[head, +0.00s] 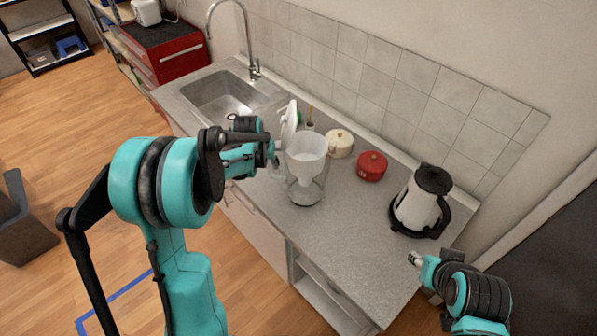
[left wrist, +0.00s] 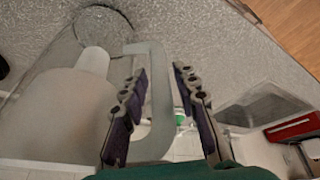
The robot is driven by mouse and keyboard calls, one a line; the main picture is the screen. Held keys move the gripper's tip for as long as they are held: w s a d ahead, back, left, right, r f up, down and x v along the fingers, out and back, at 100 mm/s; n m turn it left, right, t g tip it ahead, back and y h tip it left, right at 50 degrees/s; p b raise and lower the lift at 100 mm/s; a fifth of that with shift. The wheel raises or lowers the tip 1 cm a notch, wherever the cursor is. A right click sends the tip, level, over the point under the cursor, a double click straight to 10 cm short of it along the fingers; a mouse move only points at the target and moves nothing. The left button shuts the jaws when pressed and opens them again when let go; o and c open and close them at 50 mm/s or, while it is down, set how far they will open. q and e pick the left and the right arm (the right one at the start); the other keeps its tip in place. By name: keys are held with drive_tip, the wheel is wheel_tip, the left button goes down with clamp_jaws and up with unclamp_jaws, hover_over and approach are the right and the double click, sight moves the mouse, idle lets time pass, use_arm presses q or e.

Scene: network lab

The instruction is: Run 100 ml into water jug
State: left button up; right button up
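The water jug (head: 306,148) stands on the grey counter, clear-walled with a white funnel-shaped insert. My left gripper (left wrist: 160,105) is open around the handle, with a gap to the right finger. In the head view my left gripper (head: 272,158) is beside the jug, its fingers partly hidden. My right gripper (head: 414,258) is over the counter's front right, below the kettle; its opening is too small to judge.
The sink (head: 222,97) and tall tap (head: 254,68) are left of the jug. A cream pot (head: 340,143), a red pot (head: 371,166) and a black-and-white kettle (head: 417,208) stand to its right. The counter (head: 345,225) is clear in front of the pots.

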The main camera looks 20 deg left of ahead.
use_arm(q)
clamp_jaws()
drive_tip(key=shift+r, duration=0.1)
drive_tip(key=shift+r, duration=0.7)
wheel_tip(320, 180, up, 3)
drive_tip(key=shift+f+p, duration=0.15)
drive_tip(key=shift+p, duration=0.15)
drive_tip(key=d+r, duration=0.6)
drive_tip(key=d, duration=0.5)
drive_tip(key=shift+w+d+r+p, duration=0.25)
drive_tip(key=shift+w+r+p, duration=0.05)
drive_tip(key=shift+w, duration=0.05)
